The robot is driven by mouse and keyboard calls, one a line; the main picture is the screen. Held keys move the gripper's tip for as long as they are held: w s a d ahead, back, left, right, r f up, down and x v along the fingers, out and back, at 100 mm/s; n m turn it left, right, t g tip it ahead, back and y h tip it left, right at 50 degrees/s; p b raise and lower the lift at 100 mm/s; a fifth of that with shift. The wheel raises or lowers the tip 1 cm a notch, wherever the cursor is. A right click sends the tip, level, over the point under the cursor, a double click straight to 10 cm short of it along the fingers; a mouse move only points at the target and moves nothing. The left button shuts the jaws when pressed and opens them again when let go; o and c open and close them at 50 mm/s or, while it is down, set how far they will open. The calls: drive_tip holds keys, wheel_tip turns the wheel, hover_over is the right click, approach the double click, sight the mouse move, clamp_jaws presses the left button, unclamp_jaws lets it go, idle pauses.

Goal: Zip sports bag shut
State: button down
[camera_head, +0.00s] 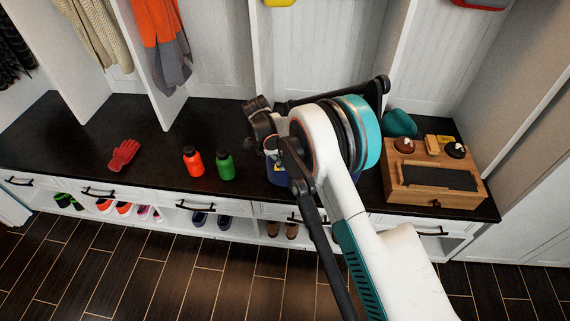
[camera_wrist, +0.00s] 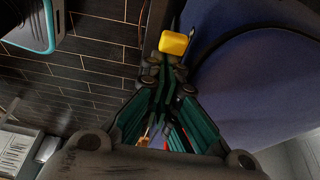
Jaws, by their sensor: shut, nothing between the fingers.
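The blue sports bag (camera_head: 276,177) stands on the dark bench top in the head view, mostly hidden behind my arm. In the wrist view its blue fabric (camera_wrist: 250,85) fills the right side, with a dark curved band across it. A yellow block-like tab (camera_wrist: 174,43), perhaps the zip pull, shows just beyond my fingertips beside the bag. My gripper (camera_wrist: 166,66) is shut and empty, its tips close to the tab; I cannot tell whether they touch it. The zip line and how far it is open are hidden.
On the bench are a red glove (camera_head: 124,155), an orange bottle (camera_head: 193,162), a green bottle (camera_head: 225,166) and a wooden box (camera_head: 432,190) with brushes to the right. White cubby dividers stand behind. Shoes sit below. The bench is clear between glove and bottles.

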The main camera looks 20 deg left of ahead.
drive_tip(key=v, duration=1.1)
drive_tip(key=shift+r, duration=0.4)
